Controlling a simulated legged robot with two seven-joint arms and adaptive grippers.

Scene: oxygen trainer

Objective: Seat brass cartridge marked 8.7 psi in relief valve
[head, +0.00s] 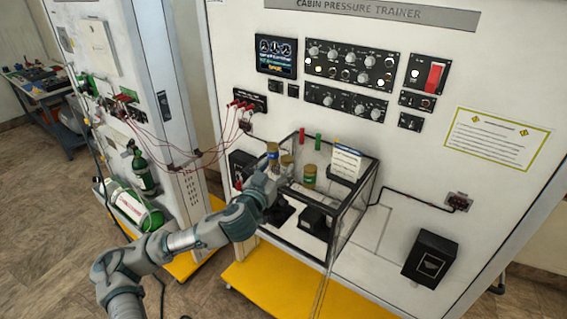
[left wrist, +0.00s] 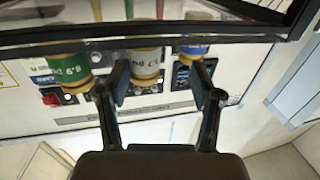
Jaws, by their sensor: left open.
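Three brass cartridges stand in a row at the clear case. One has a blue band (head: 272,151), one is plain or pale-banded (head: 287,161), and one has a green band (head: 309,174). My left gripper (left wrist: 161,82) is open, its fingers on either side of the pale-banded middle cartridge (left wrist: 146,66); its label is inverted and seems to end in 7 psi. I cannot tell whether the fingers touch it. The green-banded cartridge (left wrist: 69,68) is to its left and the blue-banded one (left wrist: 194,50) to its right. I cannot make out the relief valve for certain. My right gripper is out of view.
The clear case (head: 345,228) has dark edges and holds black blocks (head: 315,220). A white card stack (head: 346,163) stands at its back right. Red leads (head: 205,152) hang left of it. The yellow base (head: 270,285) lies below.

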